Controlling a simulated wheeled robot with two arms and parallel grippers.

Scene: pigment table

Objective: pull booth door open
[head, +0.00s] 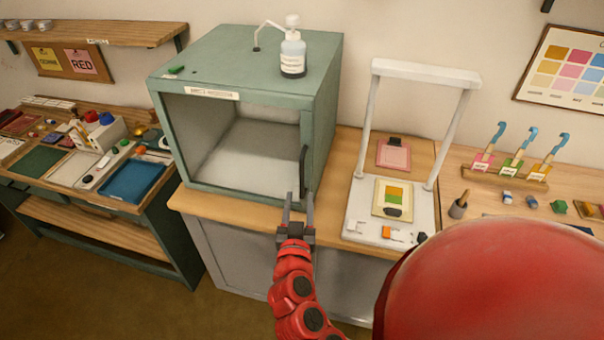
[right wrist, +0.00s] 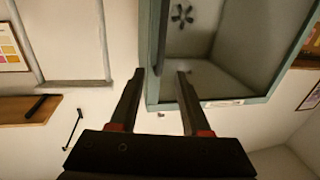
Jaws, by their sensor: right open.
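The booth (head: 322,100) is a green box on the wooden bench, with a white label on its top front edge. Its door (head: 240,195) is a green frame around a clear pane and appears flush with the booth's front. A dark vertical handle (head: 303,170) is at the door's right side; it also shows in the right wrist view (right wrist: 159,38). My right gripper (head: 298,203) is open and empty just in front of and below the handle. In the right wrist view its fingertips (right wrist: 160,74) point toward the handle, which lies ahead of the gap, with no clear contact.
A pump bottle (head: 292,55) stands on the booth. A white stand with an upright frame (head: 425,72) is to the right on the bench. A blue tray (head: 132,181) lies on the left table. The floor (head: 120,290) before the bench is clear.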

